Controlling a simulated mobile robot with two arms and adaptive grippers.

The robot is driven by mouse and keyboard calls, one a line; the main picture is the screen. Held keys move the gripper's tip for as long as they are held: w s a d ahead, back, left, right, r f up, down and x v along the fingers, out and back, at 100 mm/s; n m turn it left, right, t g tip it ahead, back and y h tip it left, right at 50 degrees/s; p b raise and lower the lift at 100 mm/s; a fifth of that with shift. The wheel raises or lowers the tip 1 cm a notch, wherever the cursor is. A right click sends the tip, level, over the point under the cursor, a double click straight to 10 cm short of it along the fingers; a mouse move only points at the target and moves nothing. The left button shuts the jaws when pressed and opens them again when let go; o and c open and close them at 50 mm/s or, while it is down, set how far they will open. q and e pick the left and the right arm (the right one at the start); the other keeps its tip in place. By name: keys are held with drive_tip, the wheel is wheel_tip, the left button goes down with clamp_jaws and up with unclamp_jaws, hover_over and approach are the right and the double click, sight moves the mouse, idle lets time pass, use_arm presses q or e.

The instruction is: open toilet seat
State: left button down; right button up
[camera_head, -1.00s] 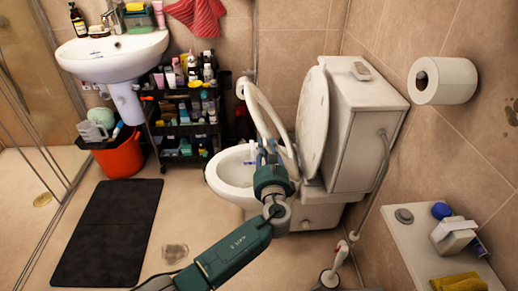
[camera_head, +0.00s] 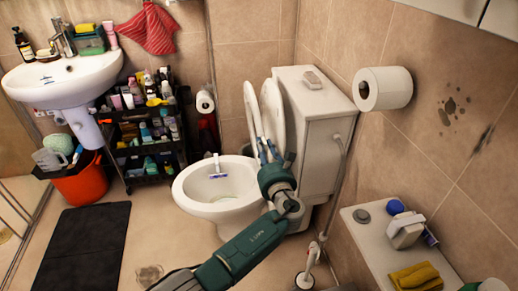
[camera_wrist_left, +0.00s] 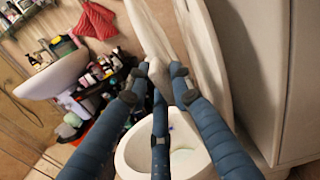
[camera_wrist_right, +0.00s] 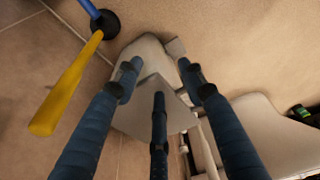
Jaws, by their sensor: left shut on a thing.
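The white toilet (camera_head: 235,210) stands mid-view with its bowl uncovered. Its seat ring (camera_head: 253,110) is raised nearly upright, close to the lid (camera_head: 272,108), which leans by the tank. My left gripper (camera_head: 268,150) is shut on the seat ring at its near edge. In the left wrist view, the fingers (camera_wrist_left: 158,72) sit around the edge of the raised seat (camera_wrist_left: 150,40), with the lid (camera_wrist_left: 205,60) to the right and the open bowl (camera_wrist_left: 180,145) below. My right gripper (camera_wrist_right: 160,75) shows only in its own wrist view, with fingers spread and nothing visibly held.
The tank (camera_head: 310,125) and its pipe are right of the lid. The sink (camera_head: 65,80), shelf cart (camera_head: 145,160) and red bin (camera_head: 80,185) are left.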

use_arm(q)
drive_tip(key=shift+d+r, duration=0.2)
drive_tip(key=c, duration=1.7)
unclamp_jaws()
drive_tip(key=shift+c, duration=0.2)
drive_tip(key=shift+o, duration=0.4)
drive_tip(key=shift+f, duration=0.15)
drive_tip(key=v, duration=1.2)
